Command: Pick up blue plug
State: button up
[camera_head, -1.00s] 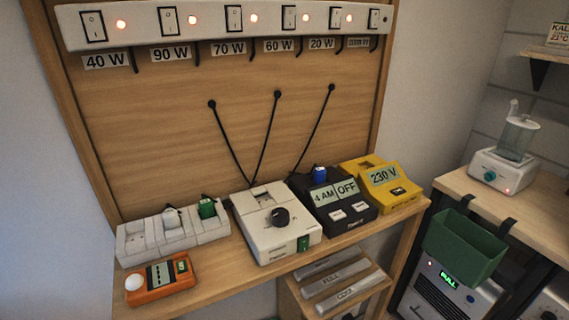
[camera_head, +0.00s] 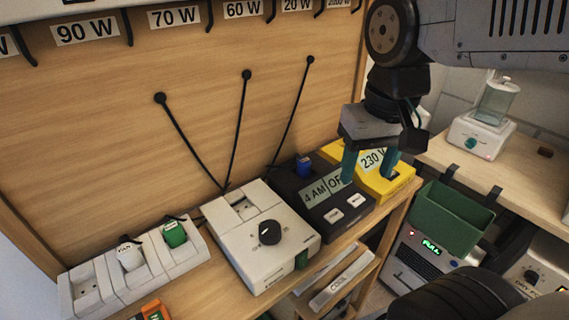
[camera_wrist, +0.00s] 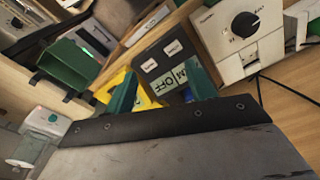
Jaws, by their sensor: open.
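The blue plug (camera_head: 304,167) stands upright in the back of the black timer box (camera_head: 330,222), whose label reads 4 AM and OFF. My gripper (camera_head: 369,172) is open and empty, with its teal fingers pointing down over the yellow 230 V box (camera_head: 397,183). It is to the right of the blue plug and apart from it. In the wrist view, the fingers of my gripper (camera_wrist: 163,92) show in front of the black timer box (camera_wrist: 167,58).
A white dial box (camera_head: 260,236) stands left of the timer. A white power strip (camera_head: 97,295) holds a green plug (camera_head: 174,234) and a white plug (camera_head: 130,255). Black cords hang from the back panel behind the boxes. A green bin (camera_head: 452,219) hangs at right.

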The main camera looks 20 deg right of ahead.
jog(key=w+a+m, duration=0.1)
jog(key=w+m, duration=0.1)
jog(key=w, duration=0.9)
jog(key=m+g, duration=0.1)
jog(key=m, duration=0.1)
send_over(304, 159)
notch_tip(304, 159, down, 3)
jog(key=shift+s+d+f, duration=0.1)
jog(key=shift+s+d, duration=0.05)
jog(key=shift+f, duration=0.3)
notch_tip(304, 159, down, 7)
jog(key=shift+f, duration=0.1)
jog(key=c, duration=1.1)
